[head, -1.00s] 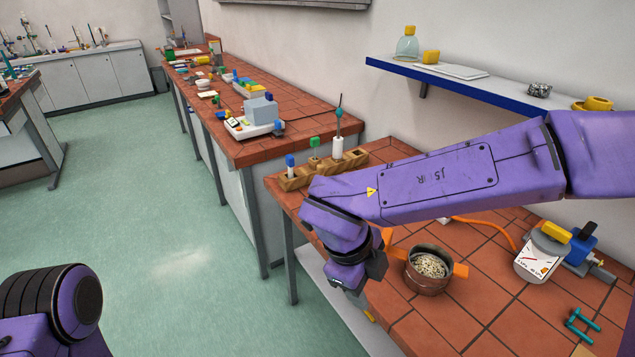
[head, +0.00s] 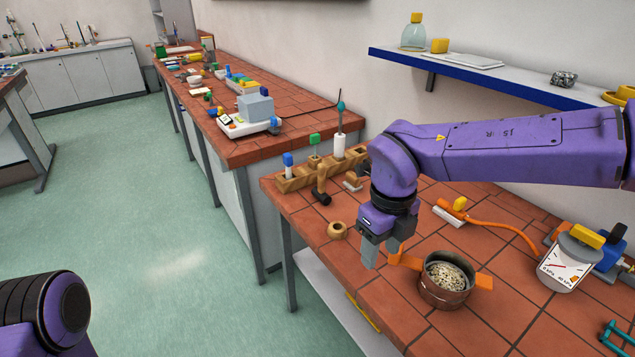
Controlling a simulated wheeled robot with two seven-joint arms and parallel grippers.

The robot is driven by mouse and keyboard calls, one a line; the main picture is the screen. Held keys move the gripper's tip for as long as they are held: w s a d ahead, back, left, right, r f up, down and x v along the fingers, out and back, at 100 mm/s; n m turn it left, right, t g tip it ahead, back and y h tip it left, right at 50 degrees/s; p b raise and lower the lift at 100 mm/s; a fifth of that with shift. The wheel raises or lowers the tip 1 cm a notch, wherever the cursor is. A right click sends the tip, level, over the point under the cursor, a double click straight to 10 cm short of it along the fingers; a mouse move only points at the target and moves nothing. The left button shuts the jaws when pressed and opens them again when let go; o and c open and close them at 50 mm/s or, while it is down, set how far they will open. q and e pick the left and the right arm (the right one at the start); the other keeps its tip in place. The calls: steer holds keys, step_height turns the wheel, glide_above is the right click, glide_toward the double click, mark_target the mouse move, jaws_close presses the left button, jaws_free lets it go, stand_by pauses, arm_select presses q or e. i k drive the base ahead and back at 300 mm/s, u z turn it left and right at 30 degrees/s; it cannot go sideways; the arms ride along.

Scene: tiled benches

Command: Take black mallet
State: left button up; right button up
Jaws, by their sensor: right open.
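The mallet (head: 320,197) is on the near tiled bench, in front of the wooden rack. My left gripper is out of view; only a purple part of my left arm shows at the lower left.
A wooden rack (head: 297,181) with blue- and green-topped items stands behind the mallet. A wooden ring (head: 338,230) lies between mallet and gripper. A copper pot (head: 445,291) with orange handles stands close right of the gripper. A gauge (head: 566,266) with an orange hose is farther right.

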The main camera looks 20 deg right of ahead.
mark_target(319, 192)
steer(key=i, duration=1.25)
